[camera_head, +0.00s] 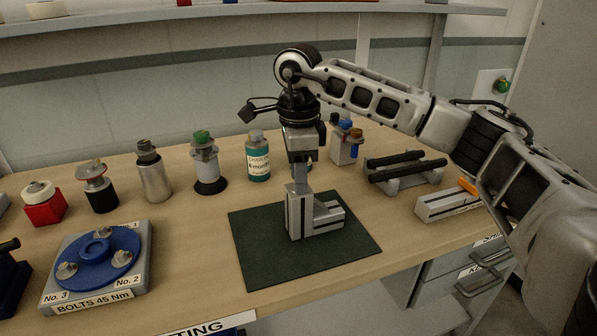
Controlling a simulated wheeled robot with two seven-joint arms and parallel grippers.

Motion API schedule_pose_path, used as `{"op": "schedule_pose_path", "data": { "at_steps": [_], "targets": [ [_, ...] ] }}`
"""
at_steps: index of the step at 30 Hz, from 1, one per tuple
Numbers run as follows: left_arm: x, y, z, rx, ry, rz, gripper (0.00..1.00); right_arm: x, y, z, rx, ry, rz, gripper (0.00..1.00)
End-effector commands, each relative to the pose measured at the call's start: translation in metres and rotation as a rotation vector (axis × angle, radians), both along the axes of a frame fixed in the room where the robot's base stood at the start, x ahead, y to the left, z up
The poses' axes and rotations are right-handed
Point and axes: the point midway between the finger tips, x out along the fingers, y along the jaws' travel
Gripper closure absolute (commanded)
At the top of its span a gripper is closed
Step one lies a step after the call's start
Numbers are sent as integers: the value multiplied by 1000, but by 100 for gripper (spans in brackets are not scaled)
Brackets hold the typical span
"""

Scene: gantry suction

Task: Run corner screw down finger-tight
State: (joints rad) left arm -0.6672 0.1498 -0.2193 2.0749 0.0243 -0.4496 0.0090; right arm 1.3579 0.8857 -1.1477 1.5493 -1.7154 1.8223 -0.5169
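A corner piece of slotted grey aluminium profile (328,219) stands on a dark green mat (262,263). It has an upright block on the left and a lower length running to the right. My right gripper (299,188) points straight down over the top of the upright block, with its fingertips at or very close to it. The fingers look close together, but whether they are shut on anything is not clear. I cannot make out the corner screw; it is too small or hidden by the fingers. My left gripper is not in view.
A blue bolt flange (97,262) on a grey base lies at left. Several bottles and fittings, including a teal bottle (258,165), line the back. Black bars on a rack (405,183) and a slotted block (446,206) stand at right. The mat's front is clear.

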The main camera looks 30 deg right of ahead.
Motion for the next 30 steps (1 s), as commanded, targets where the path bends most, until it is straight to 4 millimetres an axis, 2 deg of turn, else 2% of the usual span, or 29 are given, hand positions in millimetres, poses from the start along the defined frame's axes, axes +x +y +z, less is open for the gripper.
{"op": "schedule_pose_path", "data": {
  "at_steps": [1,4,5,17,23,30],
  "targets": [
    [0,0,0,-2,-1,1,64,0,0,0,0,0,0,68],
    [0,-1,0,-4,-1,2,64,0,0,0,0,0,0,96],
    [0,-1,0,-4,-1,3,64,0,0,0,0,0,0,100],
    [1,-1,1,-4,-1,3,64,0,0,1,0,0,-42,100],
    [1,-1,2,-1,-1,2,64,0,0,1,0,0,-154,100],
    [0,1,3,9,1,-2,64,0,0,1,0,0,-365,100]
  ]
}}
